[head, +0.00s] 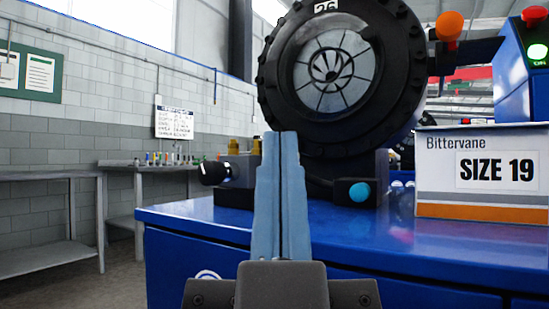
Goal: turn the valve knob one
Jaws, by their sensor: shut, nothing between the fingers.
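A black rounded knob (213,172) sticks out from the left side of the crimping machine's dark base, with a small white mark at its left end. It looks like the valve knob, though no label on it can be read. In the picture the fingers are to the right of the knob and cover part of the base. I cannot tell the depth between them and the knob.
The round black crimper head (390,100) stands above a blue cabinet (420,240). A blue button (359,191) sits low at the front. An orange knob (449,26) and a Bittervane box (480,150) are at right. Grey benches (40,178) stand at left, with open floor before them.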

